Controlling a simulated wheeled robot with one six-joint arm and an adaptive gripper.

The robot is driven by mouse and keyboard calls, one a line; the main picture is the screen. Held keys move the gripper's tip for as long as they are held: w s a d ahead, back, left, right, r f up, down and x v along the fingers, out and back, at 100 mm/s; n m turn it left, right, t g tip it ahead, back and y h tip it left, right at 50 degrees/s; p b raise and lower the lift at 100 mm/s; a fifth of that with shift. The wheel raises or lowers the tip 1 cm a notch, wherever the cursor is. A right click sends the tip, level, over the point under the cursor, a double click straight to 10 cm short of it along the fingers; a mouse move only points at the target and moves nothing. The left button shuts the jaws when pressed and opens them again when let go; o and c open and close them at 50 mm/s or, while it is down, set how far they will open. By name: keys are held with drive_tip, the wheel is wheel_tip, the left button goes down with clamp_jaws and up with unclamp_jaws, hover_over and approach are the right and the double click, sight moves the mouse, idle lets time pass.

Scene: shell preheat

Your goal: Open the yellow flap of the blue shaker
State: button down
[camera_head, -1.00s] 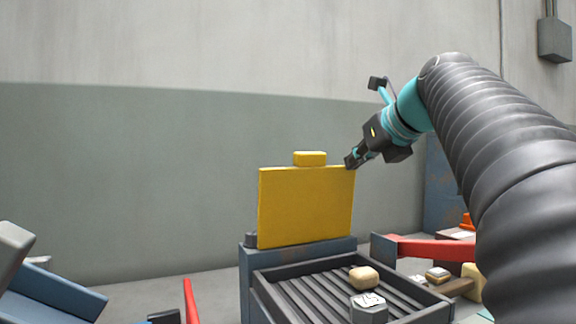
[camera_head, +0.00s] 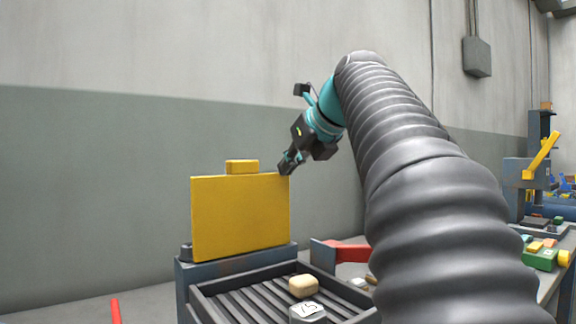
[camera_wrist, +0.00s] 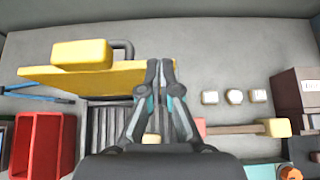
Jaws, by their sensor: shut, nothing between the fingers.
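The yellow flap (camera_head: 240,217) stands upright at the back of the blue shaker (camera_head: 185,290) in the head view, with a yellow block-shaped handle (camera_head: 242,167) on its top edge. The shaker's dark ribbed tray (camera_head: 255,305) lies open in front of it. My gripper (camera_head: 284,170) is shut and empty at the flap's top right corner; I cannot tell whether it touches. In the wrist view the flap (camera_wrist: 35,76) and handle (camera_wrist: 82,54) lie left of my gripper (camera_wrist: 160,64), whose fingertips are together by the flap's right end.
A tan lump (camera_head: 303,286) and a grey piece marked 75 (camera_head: 308,312) lie in the tray. A red bar (camera_head: 345,252) is right of the shaker. A red bin (camera_wrist: 38,145) and a mallet (camera_wrist: 277,128) show in the wrist view. A cluttered bench stands far right.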

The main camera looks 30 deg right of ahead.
drive_tip(key=v, duration=1.1)
drive_tip(key=shift+s+r, duration=0.2)
drive_tip(key=shift+s, duration=0.1)
drive_tip(key=shift+s, duration=0.15)
